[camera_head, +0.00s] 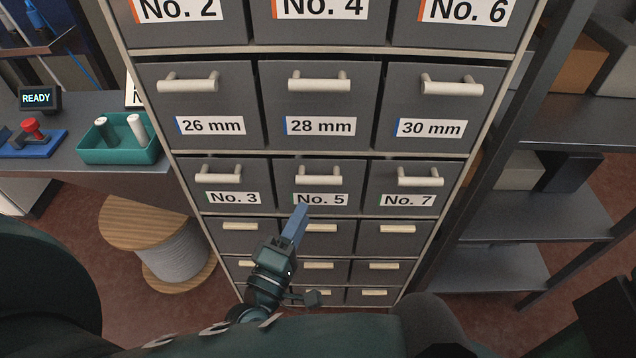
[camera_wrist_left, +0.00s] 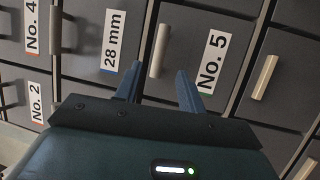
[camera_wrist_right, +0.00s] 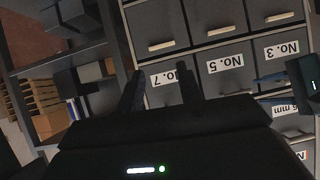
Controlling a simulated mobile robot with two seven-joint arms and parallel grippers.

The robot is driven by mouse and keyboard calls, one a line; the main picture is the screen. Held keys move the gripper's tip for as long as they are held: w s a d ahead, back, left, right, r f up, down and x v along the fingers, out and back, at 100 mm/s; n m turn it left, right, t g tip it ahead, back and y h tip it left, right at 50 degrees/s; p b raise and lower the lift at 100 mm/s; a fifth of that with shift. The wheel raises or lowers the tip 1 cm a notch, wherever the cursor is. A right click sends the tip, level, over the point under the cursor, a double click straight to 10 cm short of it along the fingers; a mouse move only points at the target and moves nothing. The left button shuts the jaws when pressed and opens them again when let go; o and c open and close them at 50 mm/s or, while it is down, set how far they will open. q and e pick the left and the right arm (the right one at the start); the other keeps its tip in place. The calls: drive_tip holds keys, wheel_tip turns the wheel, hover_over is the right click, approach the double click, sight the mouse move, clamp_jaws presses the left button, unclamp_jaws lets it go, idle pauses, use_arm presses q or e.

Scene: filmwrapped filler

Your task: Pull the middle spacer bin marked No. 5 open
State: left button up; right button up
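The No. 5 bin (camera_head: 287,179) is a grey drawer in the middle column of the cabinet, with a pale bar handle (camera_head: 318,175) above its white label. It looks closed, level with No. 3 and No. 7. My left gripper (camera_head: 300,208) is in front of its label, fingers pointing at the cabinet. In the left wrist view my left gripper (camera_wrist_left: 158,69) is open and empty, with the No. 5 handle (camera_wrist_left: 160,50) lying between and beyond the fingertips. In the right wrist view my right gripper (camera_wrist_right: 160,70) is open and empty, back from the cabinet.
The No. 3 bin (camera_head: 210,181) and No. 7 bin (camera_head: 381,180) flank it; the 28 mm drawer (camera_head: 300,100) is above and smaller drawers below. A cable spool (camera_head: 170,260) stands at left below a bench with a teal tray (camera_head: 100,152). A shelf rack (camera_head: 530,205) is at right.

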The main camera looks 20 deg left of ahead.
sight(319, 184)
use_arm(q)
drive_tip(key=p+x, duration=0.1)
drive_tip(key=x, duration=0.7)
drive_tip(key=shift+w+d, duration=0.1)
drive_tip(key=shift+w, duration=0.1)
clamp_jaws()
